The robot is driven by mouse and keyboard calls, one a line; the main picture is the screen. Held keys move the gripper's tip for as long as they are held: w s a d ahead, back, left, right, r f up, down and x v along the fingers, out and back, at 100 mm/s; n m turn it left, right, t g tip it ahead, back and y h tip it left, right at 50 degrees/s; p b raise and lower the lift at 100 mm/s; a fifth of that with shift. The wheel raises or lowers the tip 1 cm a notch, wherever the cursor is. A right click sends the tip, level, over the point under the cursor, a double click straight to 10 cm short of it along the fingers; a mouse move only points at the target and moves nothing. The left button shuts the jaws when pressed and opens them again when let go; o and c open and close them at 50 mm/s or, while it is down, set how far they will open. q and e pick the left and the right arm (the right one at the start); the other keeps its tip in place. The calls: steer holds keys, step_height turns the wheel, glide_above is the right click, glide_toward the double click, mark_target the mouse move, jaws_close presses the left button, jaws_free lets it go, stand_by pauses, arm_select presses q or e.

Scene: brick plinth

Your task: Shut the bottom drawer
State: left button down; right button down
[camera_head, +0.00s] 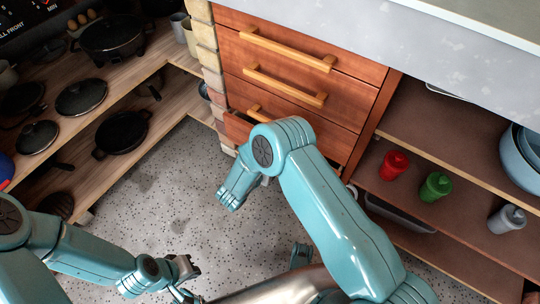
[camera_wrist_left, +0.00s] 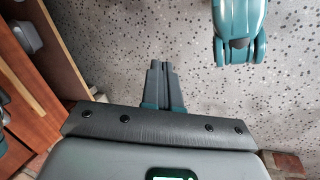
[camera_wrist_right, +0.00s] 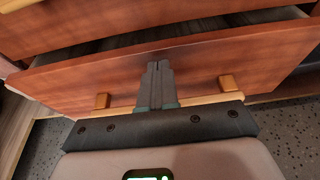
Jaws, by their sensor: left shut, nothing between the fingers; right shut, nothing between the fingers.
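The wooden drawer unit (camera_head: 230,57) stands at the top middle of the head view. In the right wrist view a drawer stands open, with a dark gap above its reddish front (camera_wrist_right: 215,65) and floor visible below; I take it as the bottom drawer. Its light wooden handle (camera_wrist_right: 110,111) is partly behind my wrist. My right gripper (camera_wrist_right: 158,66) is shut and empty, in front of that drawer face; contact is unclear. In the head view my right arm hides much of the lower unit. My left gripper (camera_wrist_left: 160,64) is shut and empty above the floor, away from the drawers.
Open shelves on the right hold a red cup (camera_head: 394,165), a green cup (camera_head: 435,187) and a grey bottle (camera_head: 507,219). Wooden shelves with several pans (camera_head: 122,133) stand at left, past a brick column (camera_head: 207,60). Speckled floor (camera_head: 165,190) between is clear.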

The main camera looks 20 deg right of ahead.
steer(key=shift+w+d, duration=0.3)
steer(key=shift+d, duration=0.05)
arm_select(q)
steer(key=shift+w+d+r, duration=0.1)
steer(key=shift+w+d, duration=0.1)
steer(key=shift+w, duration=0.15)
arm_select(e)
steer(key=shift+f, duration=0.1)
